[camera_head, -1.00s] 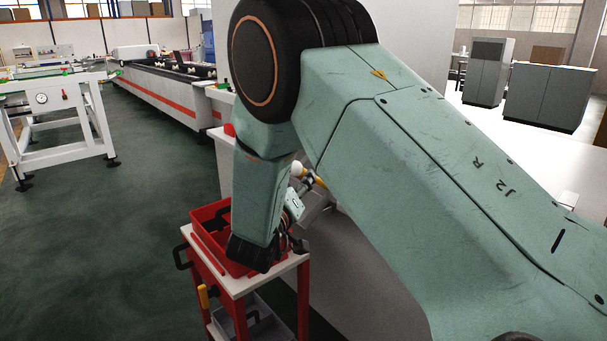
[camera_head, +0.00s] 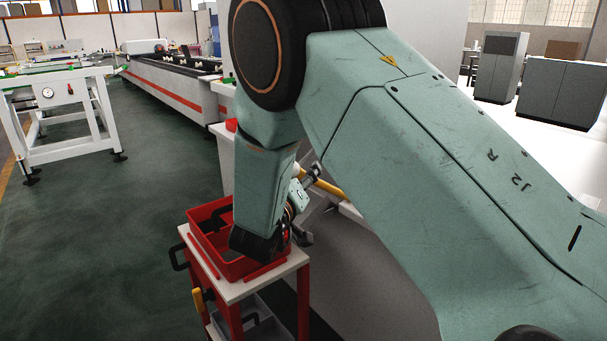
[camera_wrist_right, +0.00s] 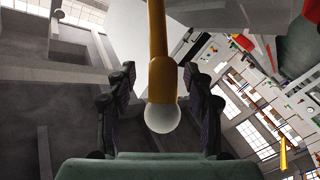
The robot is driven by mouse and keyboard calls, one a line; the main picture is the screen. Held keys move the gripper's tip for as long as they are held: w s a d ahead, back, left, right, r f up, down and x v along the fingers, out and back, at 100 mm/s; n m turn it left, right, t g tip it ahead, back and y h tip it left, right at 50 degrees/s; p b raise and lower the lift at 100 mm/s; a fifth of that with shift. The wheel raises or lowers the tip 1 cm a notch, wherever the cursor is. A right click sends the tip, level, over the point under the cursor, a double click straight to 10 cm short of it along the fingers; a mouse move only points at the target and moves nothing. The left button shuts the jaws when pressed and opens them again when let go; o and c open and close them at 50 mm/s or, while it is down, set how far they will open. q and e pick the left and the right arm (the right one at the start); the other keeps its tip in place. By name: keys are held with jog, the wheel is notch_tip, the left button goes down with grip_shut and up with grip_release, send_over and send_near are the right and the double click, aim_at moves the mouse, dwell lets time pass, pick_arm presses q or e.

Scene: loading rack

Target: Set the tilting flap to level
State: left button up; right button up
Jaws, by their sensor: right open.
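A yellow lever (camera_head: 324,186) shows beside my right forearm in the head view. In the right wrist view the yellow lever (camera_wrist_right: 158,50) comes down from the top and ends in a pale round knob (camera_wrist_right: 162,117). My right gripper (camera_wrist_right: 160,75) is open, with one dark finger on each side of the lever and gaps between. In the head view my right gripper (camera_head: 312,173) is small and partly hidden by my arm, close to the lever's end. The tilting flap itself cannot be clearly made out; my arm covers much of that area. My left gripper is not in view.
A red and white cart (camera_head: 238,289) with a red bin (camera_head: 210,222) stands below my right wrist, close to it. A white bench (camera_head: 60,150) stands at the left. Open green floor (camera_head: 110,240) lies between them. Grey cabinets (camera_head: 548,90) stand at the back right.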

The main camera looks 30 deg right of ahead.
jog(key=shift+w, duration=0.2)
jog(key=shift+a, duration=0.2)
jog(key=shift+s+d, duration=0.15)
jog(key=c, duration=0.9)
grip_shut()
jog(key=shift+r, duration=0.1)
